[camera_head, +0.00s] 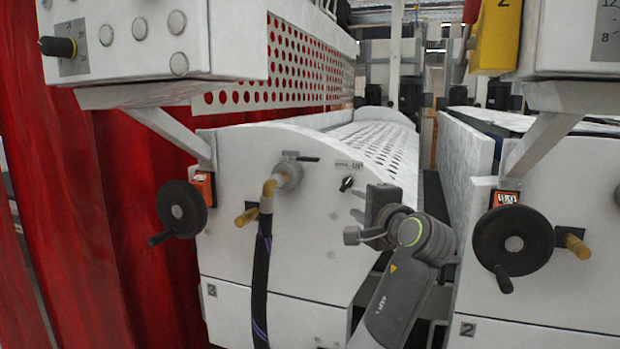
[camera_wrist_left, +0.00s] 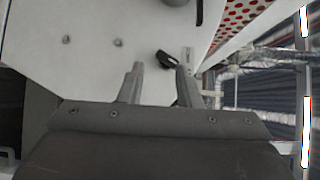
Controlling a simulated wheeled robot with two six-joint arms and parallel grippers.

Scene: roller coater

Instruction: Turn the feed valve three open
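A valve with a brass elbow (camera_head: 285,176) and a short black lever (camera_head: 308,158) sits on the white left machine panel; I take it for feed valve three. The lever points right, about level, and a dark hose hangs from the elbow. A dark end in the left wrist view (camera_wrist_left: 199,10) looks like this lever. My left gripper (camera_head: 354,213) is in front of the panel, right of and below the valve. My right gripper does not show.
A small black knob (camera_head: 347,184) under an "UP" label is close to my left fingers; the wrist view shows it too (camera_wrist_left: 167,58). A handwheel (camera_head: 181,209) and brass handle (camera_head: 246,216) are left of the hose. Another machine (camera_head: 540,290), marked 2, stands right.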

